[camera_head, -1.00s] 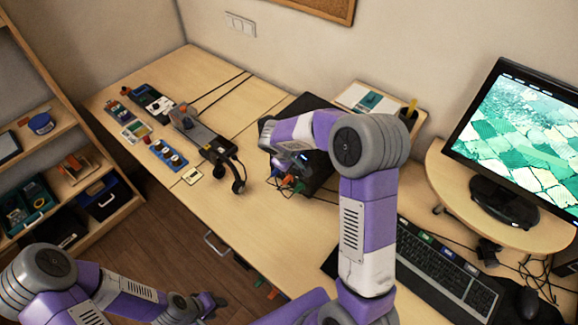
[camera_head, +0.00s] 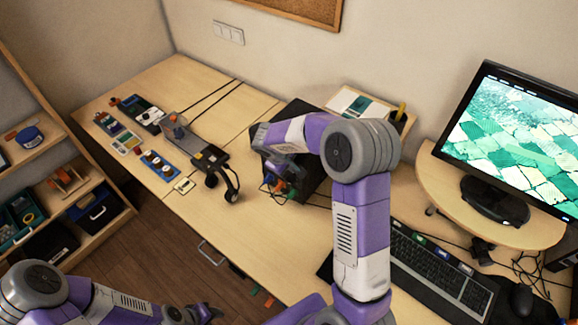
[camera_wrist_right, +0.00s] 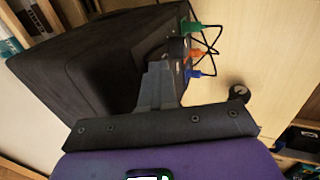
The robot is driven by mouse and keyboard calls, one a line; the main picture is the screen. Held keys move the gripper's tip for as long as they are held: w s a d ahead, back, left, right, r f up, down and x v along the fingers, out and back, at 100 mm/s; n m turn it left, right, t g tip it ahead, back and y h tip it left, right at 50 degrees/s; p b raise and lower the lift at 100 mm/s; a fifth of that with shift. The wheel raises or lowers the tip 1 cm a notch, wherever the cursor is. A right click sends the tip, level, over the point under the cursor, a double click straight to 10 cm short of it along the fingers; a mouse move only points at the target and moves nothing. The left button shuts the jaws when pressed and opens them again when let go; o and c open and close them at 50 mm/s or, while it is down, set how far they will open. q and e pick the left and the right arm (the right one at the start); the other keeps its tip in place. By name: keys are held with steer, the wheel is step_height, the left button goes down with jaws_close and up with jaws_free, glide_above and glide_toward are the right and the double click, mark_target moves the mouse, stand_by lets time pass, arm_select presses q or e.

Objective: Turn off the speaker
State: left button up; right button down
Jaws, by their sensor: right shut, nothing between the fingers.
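The speaker (camera_head: 313,174) is a black box on the desk, partly hidden behind my right arm in the head view. In the right wrist view the speaker (camera_wrist_right: 95,58) fills the upper left, with green, orange and blue plugs (camera_wrist_right: 194,52) along one face. My right gripper (camera_wrist_right: 162,76) is shut and empty, its fingertips close to that plug face. I cannot tell whether they touch it. In the head view the right gripper (camera_head: 290,175) is small and partly hidden. My left gripper (camera_head: 205,312) is low at the left, away from the desk top; its opening is unclear.
The keyboard (camera_head: 440,270) and monitor (camera_head: 515,150) are to the right. Black cables run from the plugs. The desk front is mostly clear.

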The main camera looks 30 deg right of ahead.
steer(key=shift+r, duration=0.5)
steer(key=a+v, duration=0.1)
steer(key=v, duration=1)
steer(key=shift+s, duration=0.25)
steer(key=shift+a+r, duration=0.1)
